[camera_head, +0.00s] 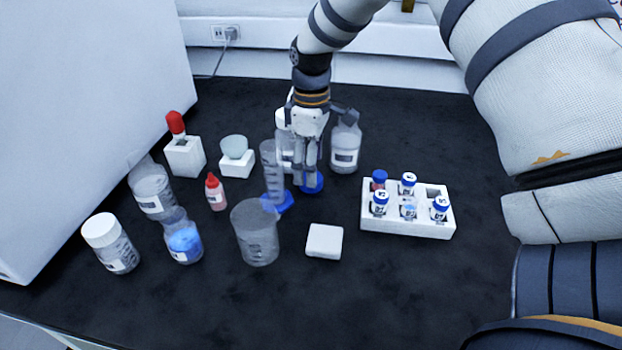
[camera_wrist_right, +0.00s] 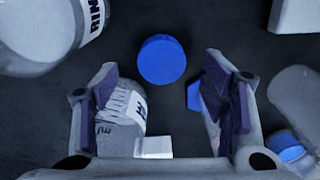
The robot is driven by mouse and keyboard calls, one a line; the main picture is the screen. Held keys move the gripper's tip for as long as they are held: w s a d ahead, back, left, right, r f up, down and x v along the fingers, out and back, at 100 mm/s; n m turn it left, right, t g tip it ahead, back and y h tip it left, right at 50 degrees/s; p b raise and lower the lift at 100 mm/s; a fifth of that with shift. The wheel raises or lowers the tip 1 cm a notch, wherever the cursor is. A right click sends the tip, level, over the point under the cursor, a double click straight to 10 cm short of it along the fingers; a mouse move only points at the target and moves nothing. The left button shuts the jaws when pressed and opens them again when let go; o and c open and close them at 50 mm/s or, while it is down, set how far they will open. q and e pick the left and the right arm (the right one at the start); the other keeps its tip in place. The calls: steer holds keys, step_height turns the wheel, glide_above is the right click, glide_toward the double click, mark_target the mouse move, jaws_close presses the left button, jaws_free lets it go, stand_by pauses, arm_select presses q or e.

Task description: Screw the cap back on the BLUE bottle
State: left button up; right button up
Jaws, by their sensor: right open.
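The blue cap (camera_head: 313,183) lies on the dark bench top, just below my right gripper (camera_head: 309,178). In the right wrist view the cap (camera_wrist_right: 162,59) shows between the two spread fingers (camera_wrist_right: 160,78), apart from both. The gripper points down, open and empty. The blue bottle (camera_head: 184,243), a clear one holding blue liquid, stands uncapped at the front left of the bench. Part of what looks like this bottle shows at the lower right of the right wrist view (camera_wrist_right: 290,150). My left gripper is not in view.
A graduated cylinder (camera_head: 271,170) stands close left of the gripper and a clear bottle (camera_head: 345,148) close right. A beaker (camera_head: 256,236) stands between gripper and blue bottle. A white vial rack (camera_head: 405,222) is right. The front right bench is clear.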

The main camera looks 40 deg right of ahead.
mark_target(319, 178)
step_height(319, 178, down, 3)
steer(key=shift+a+f, duration=0.1)
steer(key=shift+c, duration=0.5)
steer(key=c, duration=1)
